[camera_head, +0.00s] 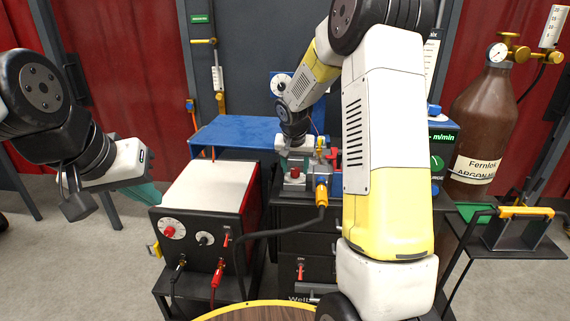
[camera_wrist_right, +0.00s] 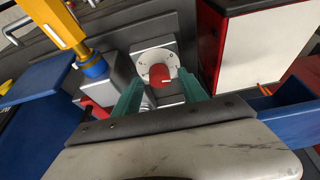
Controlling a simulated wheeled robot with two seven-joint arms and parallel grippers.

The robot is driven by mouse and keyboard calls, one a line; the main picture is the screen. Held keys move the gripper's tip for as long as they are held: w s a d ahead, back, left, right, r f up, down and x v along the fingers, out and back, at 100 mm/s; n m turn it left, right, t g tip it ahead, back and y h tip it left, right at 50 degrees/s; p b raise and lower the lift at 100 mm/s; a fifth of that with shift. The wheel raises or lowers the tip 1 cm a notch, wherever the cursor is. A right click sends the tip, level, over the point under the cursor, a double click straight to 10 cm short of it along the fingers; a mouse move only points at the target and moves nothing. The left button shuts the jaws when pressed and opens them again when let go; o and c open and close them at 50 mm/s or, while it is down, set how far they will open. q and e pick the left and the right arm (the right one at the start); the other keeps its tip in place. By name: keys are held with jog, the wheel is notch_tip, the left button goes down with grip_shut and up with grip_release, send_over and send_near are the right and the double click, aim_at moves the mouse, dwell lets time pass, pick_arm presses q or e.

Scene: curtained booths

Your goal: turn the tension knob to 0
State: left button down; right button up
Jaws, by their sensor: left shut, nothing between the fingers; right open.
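A red knob (camera_wrist_right: 160,76) with a light pointer mark sits on a round white dial (camera_wrist_right: 148,58) on a grey block, in the right wrist view. Its label and numbers are not legible. It also shows in the head view as a red knob (camera_head: 295,173) below my right wrist. My right gripper (camera_wrist_right: 161,83) is open, its green fingers on either side of the knob; I cannot tell whether they touch it. In the head view, my right arm partly hides that area. My left gripper (camera_head: 148,194) is shut and empty, away to the left.
A welding power box (camera_head: 213,190) stands left of the knob, with a red knob (camera_head: 169,231), a black knob (camera_head: 204,239) and cables. A yellow connector (camera_head: 321,190) with a black cable is close right of the red knob. A brown gas cylinder (camera_head: 478,125) stands far right.

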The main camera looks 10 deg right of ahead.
jog(key=shift+w+f, duration=0.1)
jog(key=shift+f, duration=0.15)
grip_shut()
jog(key=shift+d+n, duration=0.1)
jog(key=shift+n, duration=0.3)
jog(key=n, duration=0.1)
jog(key=n+y, duration=0.1)
jog(key=n, duration=0.1)
jog(key=shift+d+y, duration=0.2)
jog(key=shift+y, duration=0.1)
jog(key=shift+n+y, duration=0.5)
jog(key=shift+n, duration=0.9)
jog(key=shift+n+y, duration=0.5)
jog(key=shift+n, duration=0.9)
